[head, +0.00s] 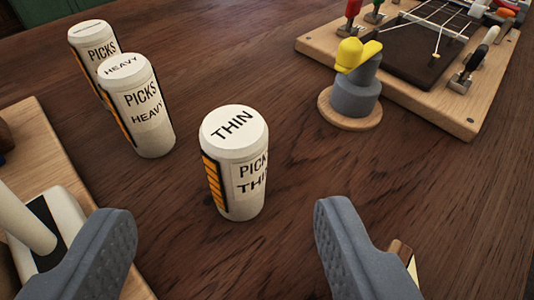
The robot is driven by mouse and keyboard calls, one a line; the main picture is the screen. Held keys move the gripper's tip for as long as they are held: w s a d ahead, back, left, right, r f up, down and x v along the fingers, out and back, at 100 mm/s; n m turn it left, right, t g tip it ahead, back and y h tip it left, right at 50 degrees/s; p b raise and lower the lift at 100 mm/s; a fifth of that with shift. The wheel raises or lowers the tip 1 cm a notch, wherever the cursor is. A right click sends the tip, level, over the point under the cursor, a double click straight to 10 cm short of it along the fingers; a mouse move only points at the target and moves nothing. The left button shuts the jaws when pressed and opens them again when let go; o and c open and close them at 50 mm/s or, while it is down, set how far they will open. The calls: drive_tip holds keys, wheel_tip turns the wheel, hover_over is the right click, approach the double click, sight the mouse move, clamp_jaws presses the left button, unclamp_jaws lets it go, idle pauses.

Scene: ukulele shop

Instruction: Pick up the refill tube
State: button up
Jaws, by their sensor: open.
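Three white pick tubes stand upright on the dark wood table. The nearest tube (238,170) has "THIN" on its lid, "PICKS" lettering on its side and a yellow-orange strip with picks down its left. Behind it to the left stands a tube marked "HEAVY" (138,108). A further tube (93,42) is partly hidden behind that one; its lid lettering is too small to read. No label says "refill". My gripper (226,216) is open and empty, its grey fingers apart to the lower left and lower right of the THIN tube, nearer the camera.
A wooden board (460,118) with strings and coloured-handled clamps lies at the upper right. A grey piece with a yellow top (355,85) stands on a round wooden base beside it. Another wooden board (50,130) edges the left.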

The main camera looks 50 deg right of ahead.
sight(234, 126)
drive_tip(key=x, duration=0.5)
drive_tip(key=shift+x, duration=2.65)
drive_tip(key=shift+d+r, duration=0.1)
drive_tip(key=c, duration=1.1)
